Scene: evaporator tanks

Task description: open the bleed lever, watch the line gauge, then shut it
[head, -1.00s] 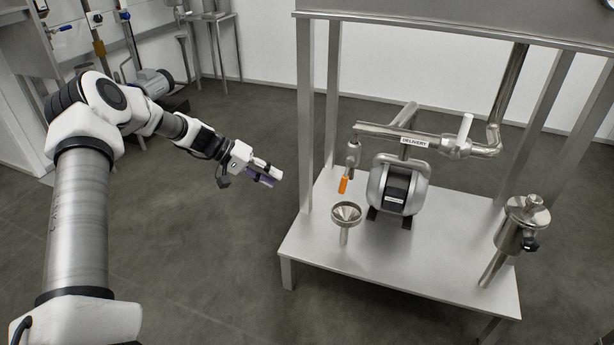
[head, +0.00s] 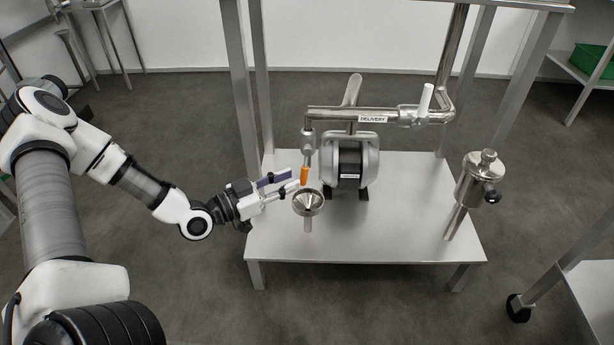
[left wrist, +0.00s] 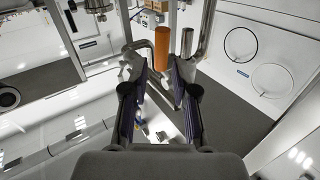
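An orange lever handle (head: 304,175) hangs down from a valve at the left end of the steel pipe marked DELIVERY (head: 372,119). I take it to be the bleed lever. I cannot make out a line gauge. My right gripper is not in view.
A steel funnel (head: 308,203) stands just below the handle, near the fingers. A pump (head: 345,162) sits behind, and a steel canister (head: 478,180) stands right on the low table (head: 390,240). A white-handled valve (head: 426,101) is on the pipe. Frame legs (head: 240,75) rise behind my gripper.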

